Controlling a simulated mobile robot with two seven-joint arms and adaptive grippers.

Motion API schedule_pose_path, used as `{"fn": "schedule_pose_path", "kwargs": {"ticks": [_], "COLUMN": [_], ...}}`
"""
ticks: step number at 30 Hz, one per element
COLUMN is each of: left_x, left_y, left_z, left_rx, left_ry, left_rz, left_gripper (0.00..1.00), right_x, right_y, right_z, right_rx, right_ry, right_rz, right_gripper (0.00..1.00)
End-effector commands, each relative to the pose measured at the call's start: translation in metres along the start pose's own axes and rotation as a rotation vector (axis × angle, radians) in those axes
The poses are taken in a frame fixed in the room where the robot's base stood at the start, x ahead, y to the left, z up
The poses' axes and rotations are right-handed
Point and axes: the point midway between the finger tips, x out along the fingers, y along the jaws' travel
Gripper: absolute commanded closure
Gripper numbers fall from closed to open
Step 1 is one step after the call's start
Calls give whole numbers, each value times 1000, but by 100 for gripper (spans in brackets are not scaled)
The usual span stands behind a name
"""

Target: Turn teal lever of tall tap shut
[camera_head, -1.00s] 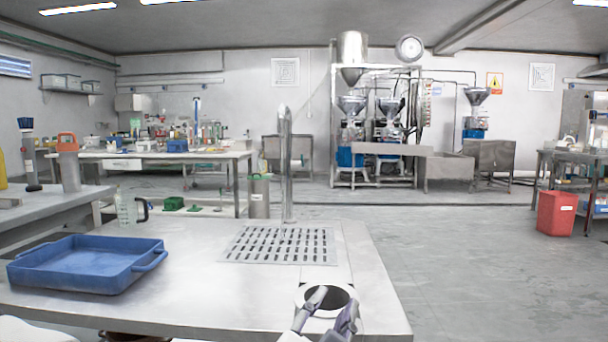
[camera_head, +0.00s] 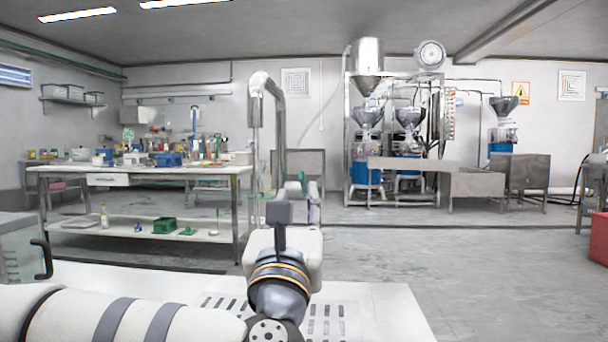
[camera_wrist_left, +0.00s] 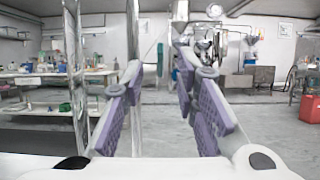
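The tall tap (camera_head: 281,130) is a silver pipe rising from the worktop, bent over at the top with its spout hanging on the left. My left gripper (camera_head: 296,190) is raised in front of the tap and points away from the head camera; its wrist hides the tap's lower part. In the left wrist view its two purple-padded fingers (camera_wrist_left: 158,72) are spread with nothing gripped. A small upright teal piece, apparently the lever (camera_wrist_left: 160,58), shows in the gap between the fingertips; I cannot tell its distance or any contact. My right gripper is in neither view.
A slotted drain plate (camera_head: 325,318) lies in the worktop under my left wrist. A clear jug (camera_head: 25,255) with a black handle stands at the left. A long cluttered table (camera_head: 150,172) and grinding machines (camera_head: 398,140) stand farther back.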

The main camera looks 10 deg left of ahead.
Motion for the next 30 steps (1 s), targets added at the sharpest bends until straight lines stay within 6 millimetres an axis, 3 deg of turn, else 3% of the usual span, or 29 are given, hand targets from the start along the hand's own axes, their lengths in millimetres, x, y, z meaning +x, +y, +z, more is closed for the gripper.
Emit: {"fn": "schedule_pose_path", "kwargs": {"ticks": [6, 12, 21, 25, 30], "left_x": [56, 85, 89, 89, 89], "left_y": [0, 0, 0, 0, 0], "left_z": [-1, -1, 0, -1, -1], "left_rx": [2, 1, 1, 1, 1], "left_ry": [-1, 0, 0, 0, 0], "left_rz": [2, 0, -1, -1, -1], "left_gripper": [72, 72, 72, 100, 100], "right_x": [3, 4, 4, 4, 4], "right_y": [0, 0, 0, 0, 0], "right_z": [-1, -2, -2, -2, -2], "right_rx": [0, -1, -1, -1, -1], "right_ry": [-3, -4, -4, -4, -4], "right_rz": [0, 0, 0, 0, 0], "right_gripper": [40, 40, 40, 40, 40]}}
